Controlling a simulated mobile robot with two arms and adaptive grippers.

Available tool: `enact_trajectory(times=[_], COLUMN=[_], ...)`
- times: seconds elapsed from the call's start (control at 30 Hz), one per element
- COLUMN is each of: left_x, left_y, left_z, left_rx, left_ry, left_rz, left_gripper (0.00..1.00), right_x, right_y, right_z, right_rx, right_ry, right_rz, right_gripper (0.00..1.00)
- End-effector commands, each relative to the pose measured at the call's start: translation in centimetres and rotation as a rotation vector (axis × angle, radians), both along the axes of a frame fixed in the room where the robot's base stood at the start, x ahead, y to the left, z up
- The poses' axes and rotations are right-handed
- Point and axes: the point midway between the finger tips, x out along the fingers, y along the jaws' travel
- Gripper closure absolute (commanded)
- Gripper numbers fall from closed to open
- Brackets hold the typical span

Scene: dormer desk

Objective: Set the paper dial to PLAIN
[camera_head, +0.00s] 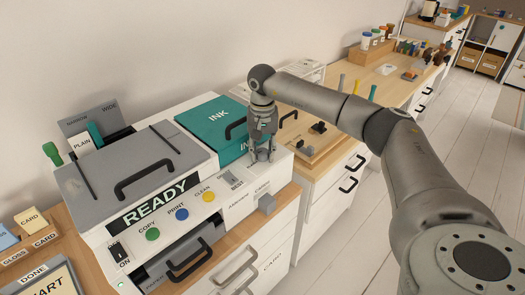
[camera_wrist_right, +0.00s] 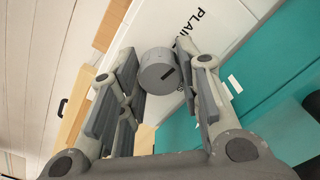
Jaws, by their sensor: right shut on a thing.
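The paper dial (camera_wrist_right: 158,74) is a grey round knob with a dark mark on its face, on the printer's white panel. In the right wrist view it sits between the fingers of my right gripper (camera_wrist_right: 157,62), which is shut on it. The label PLAIN (camera_wrist_right: 186,27) is printed on the panel just beyond the dial. The dark mark's exact setting is hard to tell. In the head view my right gripper (camera_head: 262,156) points down at the printer's (camera_head: 207,192) right end, mostly hiding the dial. My left gripper is not in view.
A teal INK cover (camera_head: 214,122) is close beside my right gripper. The grey lid (camera_head: 130,165), lit READY display and coloured buttons are to the left. A grey block (camera_head: 267,204) juts from the printer's front below the gripper. A wooden fixture (camera_head: 318,143) stands to the right.

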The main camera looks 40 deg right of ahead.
Motion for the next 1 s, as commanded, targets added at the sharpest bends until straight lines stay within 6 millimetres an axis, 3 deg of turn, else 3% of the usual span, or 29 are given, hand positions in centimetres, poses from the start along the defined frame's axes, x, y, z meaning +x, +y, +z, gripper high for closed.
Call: enact_trajectory(times=[0.4,0.93,0.97,1.0], left_x=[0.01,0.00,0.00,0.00], left_y=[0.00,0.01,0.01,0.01], left_z=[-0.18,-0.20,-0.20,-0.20], left_rx=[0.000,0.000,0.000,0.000], left_ry=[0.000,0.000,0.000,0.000], left_rz=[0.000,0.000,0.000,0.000], left_gripper=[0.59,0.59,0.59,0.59], right_x=[0.04,0.01,0.01,0.01], right_y=[0.00,0.01,0.01,0.01], right_z=[0.06,0.04,0.04,0.04], right_rx=[0.000,0.001,0.001,0.001], right_ry=[-0.001,-0.001,-0.001,-0.001], right_rz=[0.179,0.202,0.202,0.201], right_gripper=[0.92,0.92,0.65,0.60])
